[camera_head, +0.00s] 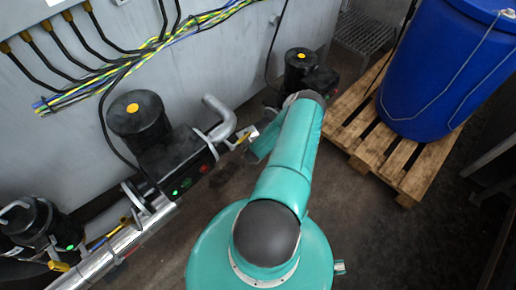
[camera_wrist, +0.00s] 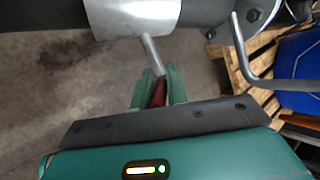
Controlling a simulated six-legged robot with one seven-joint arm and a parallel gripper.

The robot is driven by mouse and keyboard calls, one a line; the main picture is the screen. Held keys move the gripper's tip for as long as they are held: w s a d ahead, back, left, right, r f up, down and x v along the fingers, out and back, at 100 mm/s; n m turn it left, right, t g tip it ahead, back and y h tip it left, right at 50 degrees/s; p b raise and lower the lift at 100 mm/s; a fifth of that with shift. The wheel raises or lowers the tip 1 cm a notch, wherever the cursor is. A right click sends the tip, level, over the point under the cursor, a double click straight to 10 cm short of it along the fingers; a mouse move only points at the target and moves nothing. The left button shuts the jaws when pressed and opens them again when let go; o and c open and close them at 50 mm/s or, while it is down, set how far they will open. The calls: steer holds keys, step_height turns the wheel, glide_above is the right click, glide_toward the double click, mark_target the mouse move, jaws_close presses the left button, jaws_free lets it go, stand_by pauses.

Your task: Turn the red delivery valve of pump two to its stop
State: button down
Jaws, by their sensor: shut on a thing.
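In the wrist view my gripper (camera_wrist: 158,84) is shut on a red valve handle (camera_wrist: 158,96), which shows as a narrow strip between the two green fingers. A grey metal stem (camera_wrist: 152,57) runs from the handle to a silver pipe fitting (camera_wrist: 130,17). In the head view the black middle pump (camera_head: 136,118) with a yellow dot on top stands by the wall. Its bent grey pipe (camera_head: 218,112) and outlet end lie just left of my arm. My arm hides the red handle there. I cannot read a pump number.
Another black pump (camera_head: 301,65) stands behind my arm, and one more (camera_head: 38,222) at the far left. A blue barrel (camera_head: 432,70) stands on a wooden pallet (camera_head: 408,178) at the right. Cables (camera_head: 150,52) run along the grey wall. The floor (camera_head: 390,245) at lower right is clear.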

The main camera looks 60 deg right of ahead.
steer(key=shift+w+a+f+n+h, duration=0.1)
steer(key=shift+a+f+n+h, duration=0.35)
steer(key=shift+h, duration=1)
steer(key=shift+w+a+f+n+h, duration=0.15)
steer(key=shift+a+f+n+h, duration=0.3)
steer(key=shift+h, duration=0.95)
steer(key=shift+w+a+f+n+h, duration=0.1)
steer(key=shift+a+f+n+h, duration=0.35)
steer(key=shift+h, duration=1)
steer(key=shift+d+f, duration=0.15)
steer(key=shift+d, duration=0.05)
steer(key=c, duration=1.4)
jaws_free()
steer(key=v, duration=1.4)
steer(key=shift+w, duration=0.15)
